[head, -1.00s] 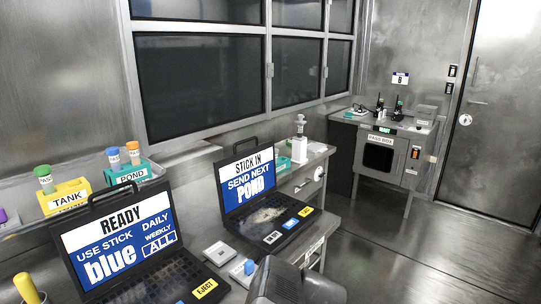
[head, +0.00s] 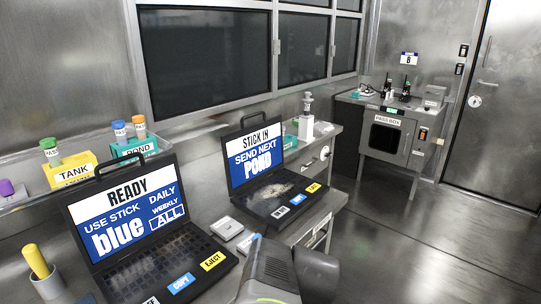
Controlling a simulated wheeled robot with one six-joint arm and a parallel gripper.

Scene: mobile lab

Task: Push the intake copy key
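The near laptop (head: 122,225) stands open on the left bench. Its screen reads READY, USE STICK blue, with DAILY, WEEKLY and ALL. At its front edge are a blue COPY key (head: 181,283), a yellow EJECT key (head: 213,261) and a partly cut-off white key. The far laptop (head: 262,165) reads STICK IN, SEND NEXT POND. It has a white key, a blue key (head: 297,199) and a yellow key (head: 313,188). I cannot tell by label which laptop is the intake one. Part of my dark grey arm shows at the bottom centre; my gripper's fingertips do not show.
Small white blocks, one with a blue part (head: 249,243), lie between the laptops near my arm. A yellow TANK rack (head: 73,175) and a teal POND rack (head: 130,150) stand behind. A grey cup (head: 50,284) holds a yellow stick. The floor to the right is clear.

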